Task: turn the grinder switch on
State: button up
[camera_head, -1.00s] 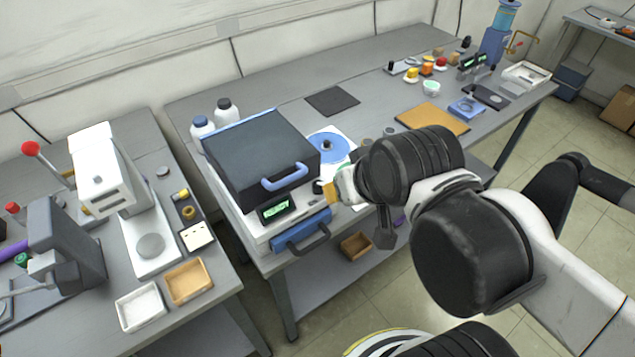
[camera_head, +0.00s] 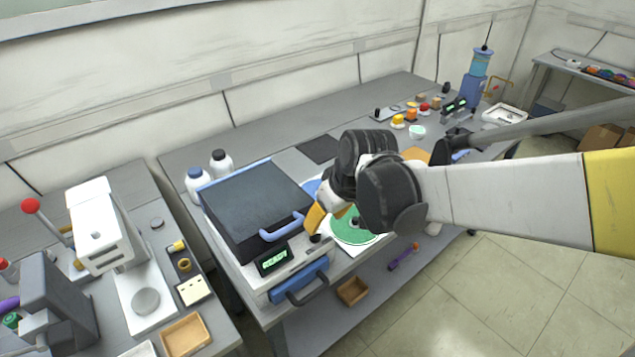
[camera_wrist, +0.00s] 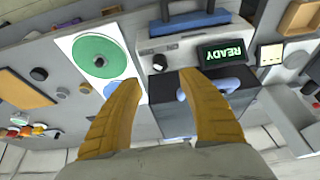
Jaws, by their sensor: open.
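The grinder is a white plate with a green disc (camera_head: 352,229) and a blue disc (camera_head: 312,188), partly hidden behind my gripper in the head view. In the wrist view both the green disc (camera_wrist: 98,56) and the blue disc (camera_wrist: 115,90) show. I cannot pick out a switch for certain. A small black knob (camera_wrist: 158,59) sits on the white machine beside the disc plate. My gripper (camera_head: 318,218) is over that machine's right edge. Its yellow fingers (camera_wrist: 156,86) are apart with nothing between them. I cannot tell any contact.
The white machine has a READY display (camera_head: 272,260), a dark lid (camera_head: 256,205) with a blue handle and a blue drawer (camera_head: 298,280). Two bottles (camera_head: 221,163) stand behind it. A dark mat (camera_head: 318,148) lies behind the discs. A wooden tray (camera_head: 352,291) is on the lower shelf.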

aim_at(315, 236)
jog(key=b+x, duration=0.3)
jog(key=x, duration=0.6)
jog(key=shift+f, duration=0.2)
grip_shut()
